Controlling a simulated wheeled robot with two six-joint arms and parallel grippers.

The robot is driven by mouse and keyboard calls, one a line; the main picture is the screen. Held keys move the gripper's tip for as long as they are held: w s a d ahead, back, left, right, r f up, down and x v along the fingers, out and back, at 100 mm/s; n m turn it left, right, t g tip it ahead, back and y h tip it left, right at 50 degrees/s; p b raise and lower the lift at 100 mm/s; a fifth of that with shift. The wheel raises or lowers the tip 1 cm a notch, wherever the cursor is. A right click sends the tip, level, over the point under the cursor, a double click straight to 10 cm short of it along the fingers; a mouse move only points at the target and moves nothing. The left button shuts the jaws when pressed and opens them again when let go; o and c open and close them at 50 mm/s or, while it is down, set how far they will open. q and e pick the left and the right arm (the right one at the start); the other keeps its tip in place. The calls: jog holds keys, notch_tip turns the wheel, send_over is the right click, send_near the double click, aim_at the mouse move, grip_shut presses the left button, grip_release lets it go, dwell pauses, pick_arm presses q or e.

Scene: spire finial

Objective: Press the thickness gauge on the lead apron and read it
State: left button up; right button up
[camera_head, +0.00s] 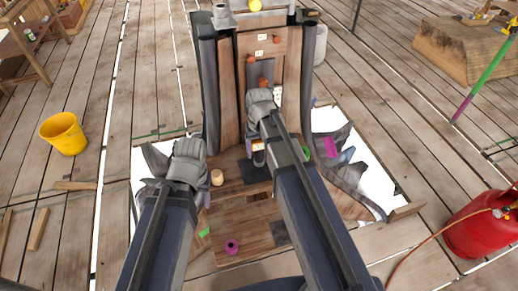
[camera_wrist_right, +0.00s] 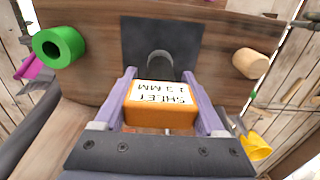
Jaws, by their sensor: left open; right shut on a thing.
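An orange gauge (camera_wrist_right: 160,117) with a white, dark-lettered label is between the purple fingers of my right gripper (camera_wrist_right: 165,100), which is shut on it. The lettering is inverted; "MM" shows, but I cannot read the rest surely. The gauge's grey rounded nose (camera_wrist_right: 160,65) points at a dark grey square sheet (camera_wrist_right: 190,42), likely the lead apron, on the wooden face. I cannot tell whether they touch. In the head view, the sheet (camera_head: 252,172) lies just below the orange gauge (camera_head: 258,145). My left gripper (camera_head: 205,197) is open at lower left, mostly hidden by its wrist.
A green ring (camera_wrist_right: 58,47) and a pale wooden peg (camera_wrist_right: 251,64) flank the sheet. A magenta ring (camera_head: 232,247) lies on the near boards. A yellow bucket (camera_head: 63,134) stands left, a red gas cylinder (camera_head: 478,232) right. White gaps open beside the spire.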

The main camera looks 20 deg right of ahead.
aim_at(259, 140)
jog(key=shift+f+b, duration=1.4)
jog(key=shift+f, duration=0.25)
jog(key=o, duration=1.5)
jog(key=shift+r, duration=0.1)
notch_tip(259, 140, up, 8)
jog(key=p, duration=0.8)
jog(key=shift+s+f, duration=0.1)
jog(key=shift+f, duration=0.15)
